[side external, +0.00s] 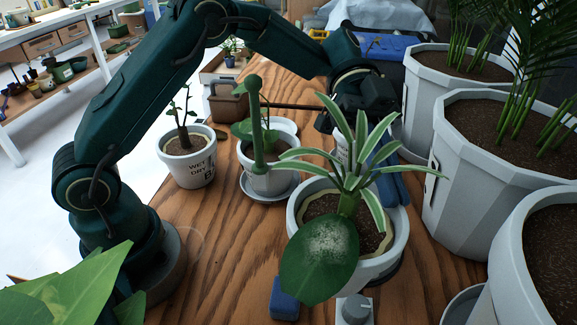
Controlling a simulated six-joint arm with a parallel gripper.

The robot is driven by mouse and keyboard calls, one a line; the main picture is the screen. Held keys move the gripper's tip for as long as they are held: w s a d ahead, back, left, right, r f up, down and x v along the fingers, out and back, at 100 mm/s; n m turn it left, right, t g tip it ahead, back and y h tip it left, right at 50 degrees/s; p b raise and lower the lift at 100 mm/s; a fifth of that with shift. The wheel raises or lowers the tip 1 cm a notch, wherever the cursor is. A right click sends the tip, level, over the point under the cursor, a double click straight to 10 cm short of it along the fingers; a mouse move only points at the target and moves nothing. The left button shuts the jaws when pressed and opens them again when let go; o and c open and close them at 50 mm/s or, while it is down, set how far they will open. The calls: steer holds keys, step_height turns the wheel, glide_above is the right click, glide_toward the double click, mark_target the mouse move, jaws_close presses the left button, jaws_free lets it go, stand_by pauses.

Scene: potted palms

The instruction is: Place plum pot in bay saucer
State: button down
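No pot or saucer in view carries a readable plum or bay name, so I cannot tell which ones these are. A white pot with black lettering (188,167) holds a thin leafy stem at the left. A white pot (271,183) with a thick green stem stands in a pale saucer (249,192) at the middle. Part of another white pot (341,148) shows below my gripper (358,112), behind long striped leaves. My gripper is high at the right of the middle; its fingertips are mostly hidden, and I cannot tell whether it touches that pot.
A large white pot (376,267) with a striped plant stands in front. Big faceted palm pots (462,195) crowd the right. A blue block (284,300) lies at the front edge. A brown caddy (228,106) is behind. Bare wood (225,235) lies front left.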

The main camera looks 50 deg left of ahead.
steer(key=s+d+f, duration=0.4)
steer(key=d+f, duration=0.5)
steer(key=f, duration=0.1)
steer(key=shift+d, duration=0.15)
steer(key=shift+f, duration=0.15)
steer(key=c, duration=1)
jaws_free()
steer(key=shift+c, duration=0.2)
